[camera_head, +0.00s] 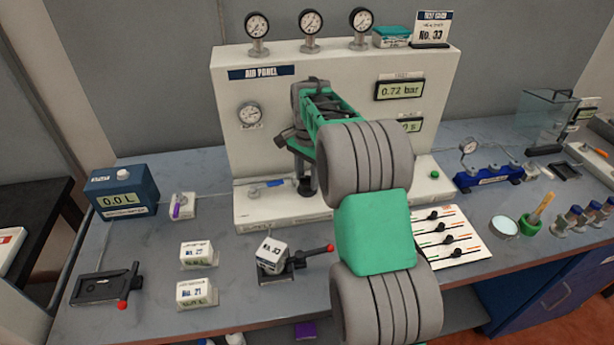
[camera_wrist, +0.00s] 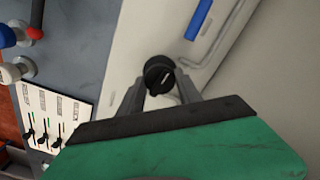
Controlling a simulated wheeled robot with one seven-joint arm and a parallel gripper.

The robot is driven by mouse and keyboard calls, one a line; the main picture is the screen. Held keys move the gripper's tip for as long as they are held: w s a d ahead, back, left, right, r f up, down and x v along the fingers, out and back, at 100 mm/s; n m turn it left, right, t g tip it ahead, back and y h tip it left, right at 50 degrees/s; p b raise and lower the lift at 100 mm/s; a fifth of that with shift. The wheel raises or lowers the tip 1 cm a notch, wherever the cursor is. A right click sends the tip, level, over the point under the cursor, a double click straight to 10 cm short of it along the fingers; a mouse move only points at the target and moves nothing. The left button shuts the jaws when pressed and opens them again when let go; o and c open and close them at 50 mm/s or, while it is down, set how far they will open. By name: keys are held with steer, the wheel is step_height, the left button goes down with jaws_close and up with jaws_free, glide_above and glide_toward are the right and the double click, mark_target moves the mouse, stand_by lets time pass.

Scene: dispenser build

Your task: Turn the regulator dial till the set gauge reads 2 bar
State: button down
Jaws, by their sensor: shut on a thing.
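The regulator dial (camera_wrist: 158,72), a round black knob with a pale mark, sits low on the white air panel (camera_head: 240,165). My gripper (camera_head: 306,188) reaches down in front of the panel. In the wrist view its two grey fingers stand on either side of the dial and are shut on it. My arm mostly hides the dial in the head view. A round dial gauge (camera_head: 249,115) is on the panel's left face; its needle is too small to read. A digital display (camera_head: 400,90) at the panel's upper right reads 0.72 bar.
A second display is partly hidden by my arm. A blue 0.0 L box (camera_head: 122,192), white blocks (camera_head: 197,254) and a red-knobbed clamp (camera_head: 290,268) are on the bench. A slider board (camera_head: 450,238) lies right.

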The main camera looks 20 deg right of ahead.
mark_target(307, 177)
steer(key=shift+m, duration=1.2)
steer(key=shift+w, duration=0.1)
steer(key=c, duration=0.8)
jaws_free()
step_height(307, 177, up, 7)
steer(key=shift+f+b, duration=0.1)
steer(key=shift+b, duration=0.45)
steer(key=shift+r, duration=0.55)
